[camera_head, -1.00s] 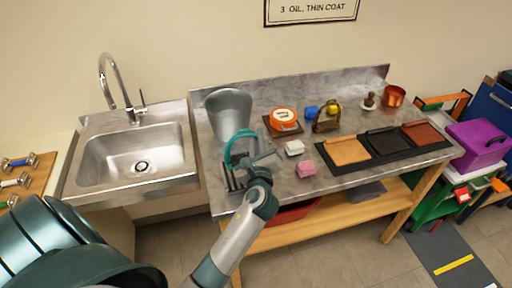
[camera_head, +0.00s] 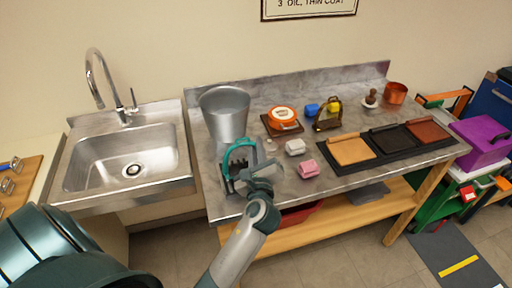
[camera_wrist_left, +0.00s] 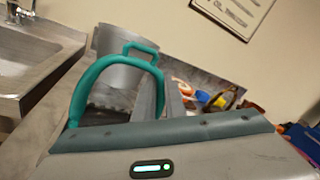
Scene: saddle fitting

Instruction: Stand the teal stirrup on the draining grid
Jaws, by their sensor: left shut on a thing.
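The teal stirrup (camera_head: 227,155) is an arch held upright above the front left corner of the metal workbench. It also shows in the left wrist view (camera_wrist_left: 83,85), with a small loop at its top. My left gripper (camera_head: 255,165) is shut on it, at the stirrup's right side. The draining grid (camera_head: 229,184), dark and slotted, lies right under the stirrup and is partly hidden by my gripper. I cannot tell whether the stirrup's lower end touches the grid. My right gripper is not in view.
A grey metal bucket (camera_head: 225,115) stands close behind the stirrup. The sink (camera_head: 128,160) is on the left.

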